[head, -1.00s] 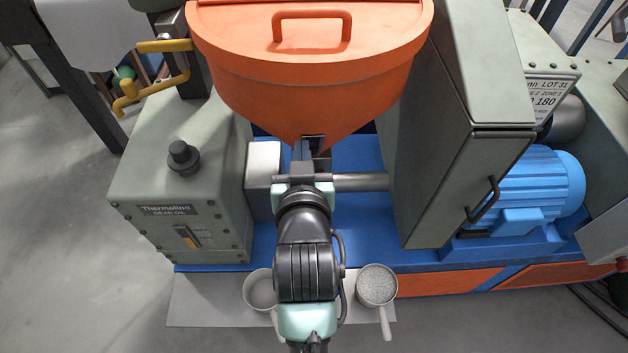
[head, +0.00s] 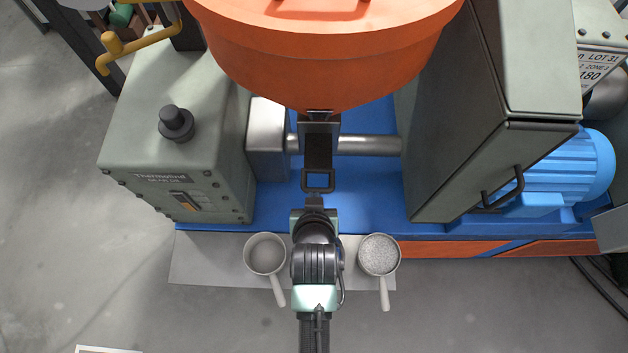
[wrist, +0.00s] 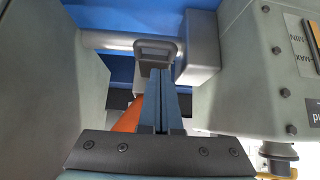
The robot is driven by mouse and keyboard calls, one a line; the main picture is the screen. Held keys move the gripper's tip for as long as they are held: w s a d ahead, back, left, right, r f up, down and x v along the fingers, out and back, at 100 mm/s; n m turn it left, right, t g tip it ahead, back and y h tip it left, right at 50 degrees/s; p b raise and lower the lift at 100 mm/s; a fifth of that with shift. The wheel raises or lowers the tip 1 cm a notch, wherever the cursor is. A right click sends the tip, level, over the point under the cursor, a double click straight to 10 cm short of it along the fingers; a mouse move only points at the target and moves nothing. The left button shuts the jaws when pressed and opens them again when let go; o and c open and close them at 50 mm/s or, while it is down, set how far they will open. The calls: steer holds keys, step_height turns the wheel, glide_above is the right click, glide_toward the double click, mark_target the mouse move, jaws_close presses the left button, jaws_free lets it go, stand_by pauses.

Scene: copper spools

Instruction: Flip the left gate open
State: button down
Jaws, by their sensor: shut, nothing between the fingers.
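A dark flat gate plate (head: 319,150) with a square loop handle (head: 319,189) extends toward me from under the orange hopper (head: 320,60). The loop also shows in the wrist view (wrist: 157,42), just beyond my fingertips. I see only this one gate and cannot tell whether it is open. My gripper (head: 314,202) is shut and empty, on the near side of the loop; its two blue-grey fingers lie together in the wrist view (wrist: 160,85). I cannot tell whether the fingertips touch the loop.
A gearbox (head: 180,130) stands left and a tall grey cabinet (head: 480,130) right, with a steel shaft (head: 368,145) between them. An empty-looking cup (head: 265,253) and a cup of grey granules (head: 379,254) sit on a grey mat (head: 205,262), either side of my arm.

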steer(key=b+x, duration=0.1)
steer(key=x, duration=0.8)
steer(key=shift+w+f, duration=0.15)
steer(key=shift+w, duration=0.15)
steer(key=s+p, duration=0.3)
steer(key=s, duration=0.3)
steer(key=shift+s, duration=0.15)
steer(key=shift+s, duration=0.1)
